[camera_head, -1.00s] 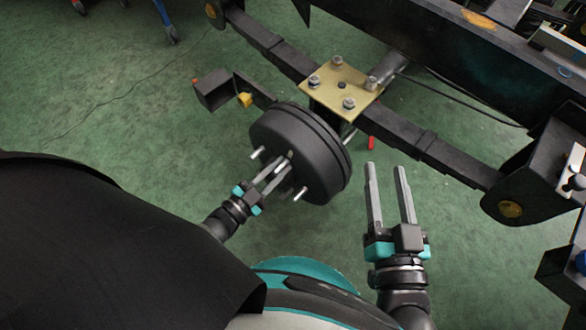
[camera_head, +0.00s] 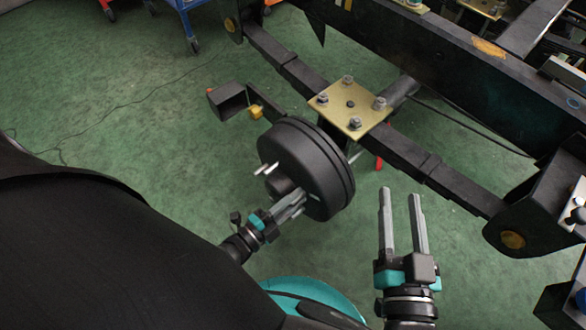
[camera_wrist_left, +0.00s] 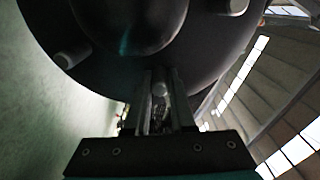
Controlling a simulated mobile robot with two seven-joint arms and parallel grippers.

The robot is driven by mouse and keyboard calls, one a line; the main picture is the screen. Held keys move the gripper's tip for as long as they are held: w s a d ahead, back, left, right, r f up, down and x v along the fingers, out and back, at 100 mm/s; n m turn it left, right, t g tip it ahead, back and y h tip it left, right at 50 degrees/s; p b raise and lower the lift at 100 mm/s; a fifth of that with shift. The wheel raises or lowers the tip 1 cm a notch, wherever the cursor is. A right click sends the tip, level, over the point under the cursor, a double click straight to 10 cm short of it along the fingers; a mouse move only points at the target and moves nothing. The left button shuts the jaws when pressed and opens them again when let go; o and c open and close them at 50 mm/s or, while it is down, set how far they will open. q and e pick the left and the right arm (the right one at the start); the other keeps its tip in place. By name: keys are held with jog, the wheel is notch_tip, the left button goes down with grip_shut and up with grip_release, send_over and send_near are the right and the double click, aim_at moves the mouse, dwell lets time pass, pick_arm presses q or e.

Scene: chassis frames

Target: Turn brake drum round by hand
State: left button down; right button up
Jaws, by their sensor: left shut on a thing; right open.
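The brake drum (camera_head: 308,160) is a dark round drum on the axle end, with bright studs (camera_head: 267,169) and a dark hub (camera_head: 281,185) on its outer face. In the left wrist view the drum face (camera_wrist_left: 215,55) fills the top, its hub in the middle. My left gripper (camera_head: 300,202) is at the lower part of the face, below the hub. Its fingers (camera_wrist_left: 160,95) are shut on one stud (camera_wrist_left: 160,89), seen end-on between them. My right gripper (camera_head: 403,190) is open and empty, to the right of the drum, fingers pointing up the picture.
A yellowish plate with bolts (camera_head: 352,107) sits on the dark leaf spring (camera_head: 410,150) behind the drum. The chassis rail (camera_head: 440,60) runs across the upper right. A box-like bracket (camera_head: 228,100) stands left of the drum. Green floor (camera_head: 130,130) is open at left.

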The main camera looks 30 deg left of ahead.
pick_arm(q)
jog(key=shift+d+f, duration=0.15)
jog(key=shift+d, duration=0.05)
dwell(0.5)
jog(key=c, duration=0.8)
grip_release()
jog(key=shift+o, duration=0.2)
jog(key=shift+a, duration=0.1)
jog(key=v, duration=1.5)
jog(key=shift+s, duration=0.15)
